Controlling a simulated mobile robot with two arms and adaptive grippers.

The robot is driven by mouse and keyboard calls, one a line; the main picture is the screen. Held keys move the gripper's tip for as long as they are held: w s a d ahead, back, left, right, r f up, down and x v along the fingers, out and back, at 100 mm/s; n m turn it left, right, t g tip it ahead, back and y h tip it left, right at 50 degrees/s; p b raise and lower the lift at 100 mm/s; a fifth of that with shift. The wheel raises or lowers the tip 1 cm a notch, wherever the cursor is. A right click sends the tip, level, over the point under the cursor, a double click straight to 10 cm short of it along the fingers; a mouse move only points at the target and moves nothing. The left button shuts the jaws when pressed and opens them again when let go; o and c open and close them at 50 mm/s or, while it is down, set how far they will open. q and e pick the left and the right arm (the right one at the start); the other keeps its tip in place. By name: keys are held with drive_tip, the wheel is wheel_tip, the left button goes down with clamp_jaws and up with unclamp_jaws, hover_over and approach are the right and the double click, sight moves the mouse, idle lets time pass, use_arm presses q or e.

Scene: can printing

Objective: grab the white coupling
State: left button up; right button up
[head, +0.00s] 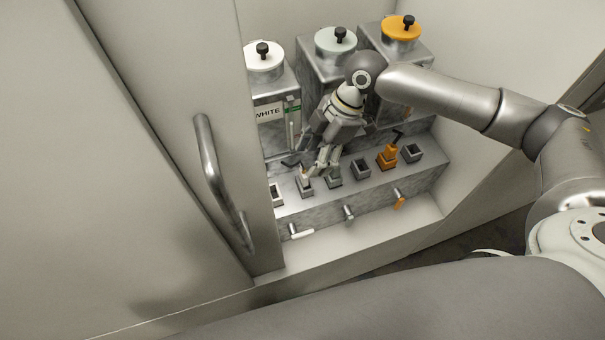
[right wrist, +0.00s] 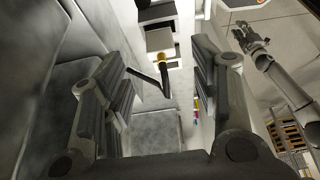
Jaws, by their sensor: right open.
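The white coupling (head: 305,178) sits in the row of square sockets below the white tank. It is small and partly covered by my right gripper (head: 320,168), which reaches down from above, its fingertips close beside it. A black lever sticks out near it. In the right wrist view my right gripper (right wrist: 162,88) is open with nothing between its fingers that I can see held. A pale square block (right wrist: 160,42) with a black lever (right wrist: 148,80) shows ahead between the fingers; I cannot tell for sure that it is the white coupling. My left gripper (right wrist: 250,38) shows at the upper right.
An orange coupling (head: 387,157) stands further right in the same row, near an empty socket (head: 411,153). Tanks with white (head: 264,62), grey (head: 335,42) and orange (head: 401,27) lids stand behind. A cabinet door with a handle (head: 222,185) is on the left.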

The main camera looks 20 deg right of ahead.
sight(304, 172)
drive_tip(key=shift+x, duration=1.15)
drive_tip(key=p+x, duration=0.1)
drive_tip(key=x, duration=0.3)
drive_tip(key=shift+f, duration=0.3)
use_arm(q)
drive_tip(key=shift+w+r, duration=0.35)
drive_tip(key=shift+r, duration=0.5)
use_arm(e)
drive_tip(key=c, duration=0.5)
use_arm(q)
drive_tip(key=shift+s, duration=0.45)
use_arm(e)
drive_tip(key=c, duration=0.7)
